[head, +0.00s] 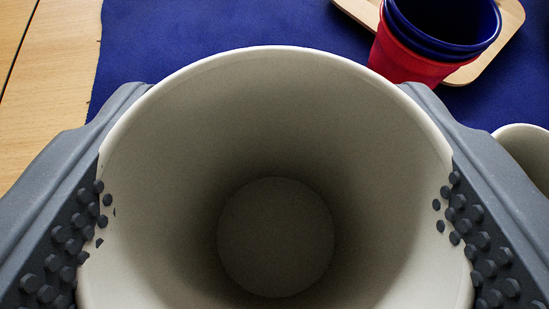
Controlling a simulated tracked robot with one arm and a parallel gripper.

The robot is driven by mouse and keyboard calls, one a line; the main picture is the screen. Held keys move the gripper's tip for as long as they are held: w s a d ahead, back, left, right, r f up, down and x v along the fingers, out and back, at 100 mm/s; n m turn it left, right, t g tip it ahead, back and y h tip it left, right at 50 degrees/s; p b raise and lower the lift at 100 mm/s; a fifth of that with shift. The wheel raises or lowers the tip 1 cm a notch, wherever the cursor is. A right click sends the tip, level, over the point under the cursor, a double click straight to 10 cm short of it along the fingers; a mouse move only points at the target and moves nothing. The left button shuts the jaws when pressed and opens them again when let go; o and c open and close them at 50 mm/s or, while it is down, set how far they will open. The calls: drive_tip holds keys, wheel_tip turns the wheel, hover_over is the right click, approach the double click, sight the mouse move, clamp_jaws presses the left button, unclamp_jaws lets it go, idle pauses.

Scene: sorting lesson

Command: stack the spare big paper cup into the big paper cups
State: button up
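A large off-white paper cup (276,130) fills the middle of the head view, its open mouth facing the camera and its inside empty. My gripper (275,205) is shut on this cup, with one grey studded finger pressed against its left side and one against its right. Part of another off-white cup (529,150) shows at the right edge, to the right of my right finger. Most of that cup is cut off by the frame, so I cannot tell whether it is a stack.
A blue cloth (215,25) covers the surface behind. Bare wooden table (55,75) shows at the left, with a dark seam.

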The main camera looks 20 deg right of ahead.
drive_tip(key=shift+f, duration=0.35)
drive_tip(key=shift+s+f+b, duration=0.1)
drive_tip(key=shift+f+b, duration=0.15)
drive_tip(key=shift+b, duration=0.15)
drive_tip(key=o, duration=1)
drive_tip(key=shift+c, duration=0.2)
